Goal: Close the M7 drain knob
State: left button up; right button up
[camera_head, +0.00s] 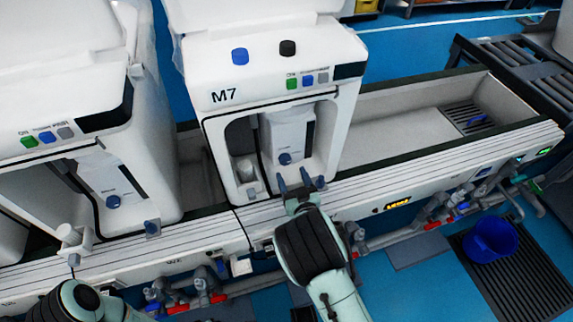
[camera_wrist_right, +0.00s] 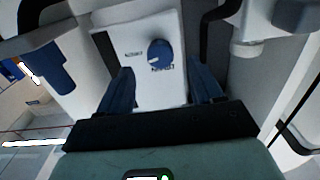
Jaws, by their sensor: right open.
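The machine labelled M7 (camera_head: 224,96) is white, with an open bay in its front. A round blue knob (camera_head: 285,158) sits low on the white box inside the bay. In the right wrist view this knob (camera_wrist_right: 160,53) has a white mark pointing left and small labels beside and below it. Its label is too blurred for me to confirm that it is the drain knob. My right gripper (camera_head: 294,182) is open and empty at the front of the bay. Its fingers (camera_wrist_right: 162,90) are on either side below the knob, apart from it. My left gripper is out of view.
Another blue knob (camera_head: 320,182) is just right of my right gripper on M7's front edge. A similar machine (camera_head: 60,140) stands to the left. Pipes and red-handled valves (camera_head: 435,222) run along the bench front. A blue bucket (camera_head: 490,240) stands on the floor at right.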

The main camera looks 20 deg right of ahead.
aim_at(286, 163)
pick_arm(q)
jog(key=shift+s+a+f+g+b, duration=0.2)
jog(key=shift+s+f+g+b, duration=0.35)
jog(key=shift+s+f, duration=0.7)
pick_arm(e)
jog(key=shift+w, duration=2.8)
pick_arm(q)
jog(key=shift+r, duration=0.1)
pick_arm(e)
jog(key=c, duration=1.1)
